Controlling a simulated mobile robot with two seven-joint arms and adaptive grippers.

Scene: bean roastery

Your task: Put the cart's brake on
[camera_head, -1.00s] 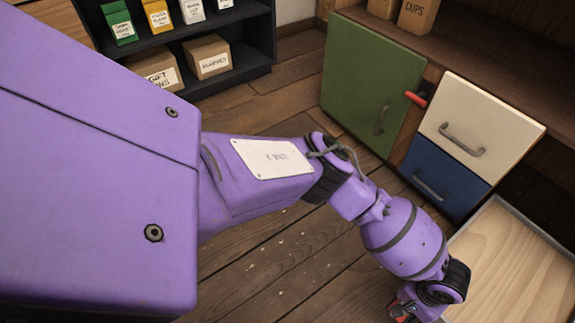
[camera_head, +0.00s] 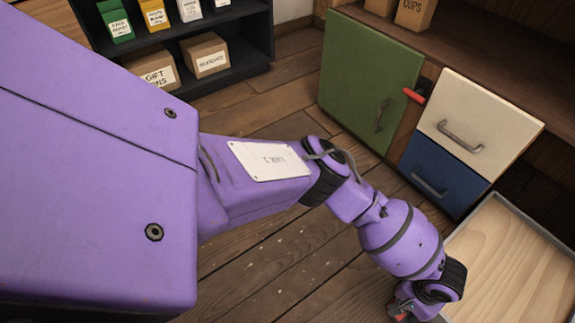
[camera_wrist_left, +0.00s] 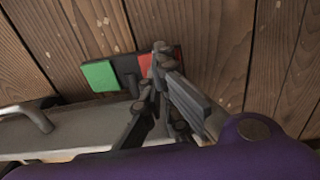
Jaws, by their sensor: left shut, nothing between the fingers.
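The cart (camera_head: 490,222) shows at the lower right of the head view, with a pale wooden top and a grey rim. In the left wrist view, a black pedal bar (camera_wrist_left: 127,68) beside the cart's grey frame (camera_wrist_left: 70,133) carries a green pad (camera_wrist_left: 100,75) and a red pad (camera_wrist_left: 146,64). My left gripper (camera_wrist_left: 163,58) is shut and empty, with its tips over the red pad and partly hiding it. I cannot tell whether they touch. In the head view, the left gripper (camera_head: 404,308) is low by the cart's near left side. My right gripper is not in view.
A cabinet with a green door (camera_head: 368,85), a cream drawer (camera_head: 480,118) and a blue drawer (camera_head: 440,178) stands behind the cart. A dark shelf (camera_head: 232,80) with bags and boxes is at the back left. The wooden floor (camera_head: 270,265) between is clear.

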